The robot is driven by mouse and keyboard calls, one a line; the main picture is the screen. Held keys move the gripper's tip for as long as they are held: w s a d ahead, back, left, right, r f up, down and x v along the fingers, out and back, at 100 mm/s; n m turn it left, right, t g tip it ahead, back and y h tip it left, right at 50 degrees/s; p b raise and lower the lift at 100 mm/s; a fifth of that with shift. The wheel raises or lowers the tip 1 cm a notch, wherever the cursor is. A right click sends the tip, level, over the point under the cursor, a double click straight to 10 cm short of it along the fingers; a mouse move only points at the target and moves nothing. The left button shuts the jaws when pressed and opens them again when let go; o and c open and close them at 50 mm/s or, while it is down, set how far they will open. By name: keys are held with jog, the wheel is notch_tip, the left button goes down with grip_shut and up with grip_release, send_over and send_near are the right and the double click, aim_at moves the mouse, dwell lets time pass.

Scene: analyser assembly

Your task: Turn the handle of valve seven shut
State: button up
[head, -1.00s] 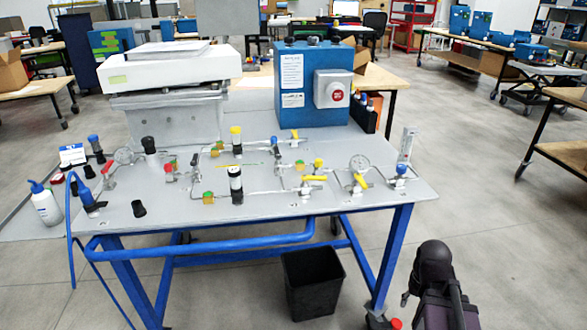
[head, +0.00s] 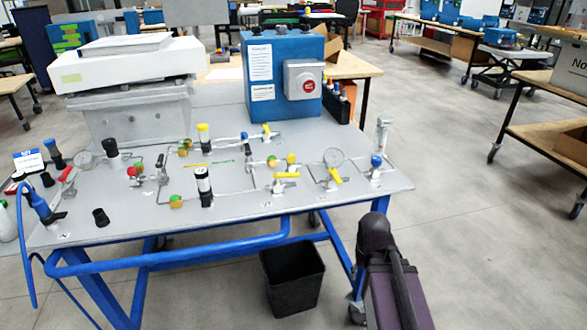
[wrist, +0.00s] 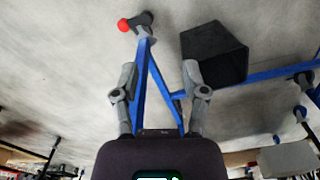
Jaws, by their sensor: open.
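A grey-topped analyser table (head: 330,200) with a blue frame carries thin pipework with several valves. Yellow valve handles show at the right (head: 335,175), at the front (head: 286,176) and at the back (head: 267,130). The valve number tags are too small to read, so I cannot tell which is valve seven. My gripper (wrist: 160,67) is open and empty in the wrist view, its fingers spread over the floor and a blue table leg. My folded arm stands right of the table in the head view.
A black bin (head: 292,278) stands under the table's front edge. A blue box with a red button (head: 285,75) and a white instrument (head: 125,62) stand at the back. Blue hoses hang at the left.

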notch_tip(320, 180, up, 39)
jog(key=n+p, duration=1.9)
jog(key=p, duration=2)
send_over(292, 174)
jog(key=shift+w+r, duration=0.1)
jog(key=shift+r, duration=0.05)
notch_tip(292, 174, down, 14)
jog(key=b, duration=1.3)
jog(key=shift+r, duration=0.1)
